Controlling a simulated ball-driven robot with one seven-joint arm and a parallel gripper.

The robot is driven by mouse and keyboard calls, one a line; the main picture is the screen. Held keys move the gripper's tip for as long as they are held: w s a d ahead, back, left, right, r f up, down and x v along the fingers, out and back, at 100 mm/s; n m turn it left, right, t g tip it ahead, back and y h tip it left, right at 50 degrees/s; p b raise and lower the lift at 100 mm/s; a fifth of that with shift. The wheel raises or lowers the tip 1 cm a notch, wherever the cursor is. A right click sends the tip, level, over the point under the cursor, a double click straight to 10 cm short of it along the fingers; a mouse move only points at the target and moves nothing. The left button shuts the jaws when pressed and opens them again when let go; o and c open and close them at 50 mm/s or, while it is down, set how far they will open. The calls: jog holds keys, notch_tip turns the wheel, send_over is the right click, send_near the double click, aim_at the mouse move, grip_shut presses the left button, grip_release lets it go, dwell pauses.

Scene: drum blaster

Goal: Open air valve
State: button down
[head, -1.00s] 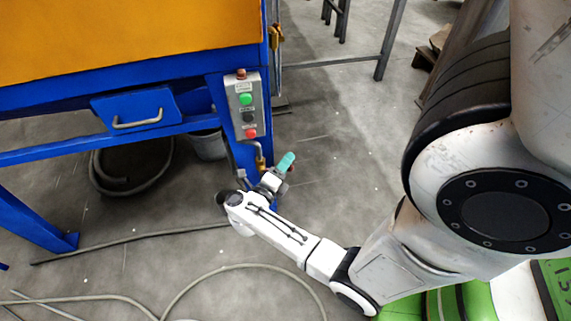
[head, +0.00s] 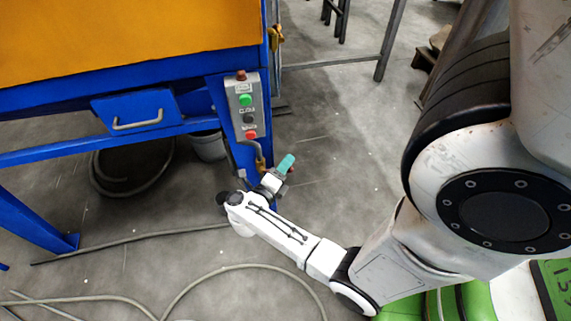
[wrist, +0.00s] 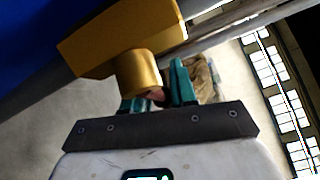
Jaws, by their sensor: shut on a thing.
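The brass air valve (wrist: 130,50) fills the upper left of the wrist view, with its rounded neck pointing toward my gripper (wrist: 157,92). In the head view, the brass fitting (head: 261,165) sits low by the blue cabinet leg. My gripper (head: 284,167) is just right of it, with one teal finger visible. The teal fingers are shut on a small reddish part, the valve handle (wrist: 156,94), right at the end of the brass neck. Most of the handle is hidden by the fingers and the brass, so its angle cannot be told.
A control box (head: 243,106) with green, black and red buttons is mounted above the valve. A blue drawer (head: 137,108), a bucket (head: 208,147) and a coiled hose (head: 155,183) are to the left. Another hose (head: 230,268) lies on the floor.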

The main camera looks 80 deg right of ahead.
jog(key=shift+w+a+f+m+t+y+p, duration=0.15)
jog(key=shift+w+f+m+t+y+p, duration=0.15)
jog(key=shift+f+m+t+y+p, duration=0.35)
jog(key=shift+w+a+f+m+t+y+p, duration=0.1)
jog(key=shift+w+f+m+t+y+p, duration=0.25)
jog(key=shift+f+m+y+p, duration=0.5)
jog(key=shift+w+a+f+m+t+y+p, duration=0.2)
jog(key=shift+f+m+t+y+p, duration=0.3)
jog(key=shift+p, duration=0.4)
jog(key=c, duration=1.2)
grip_release()
jog(key=shift+d+b, duration=0.1)
jog(key=shift+b, duration=0.2)
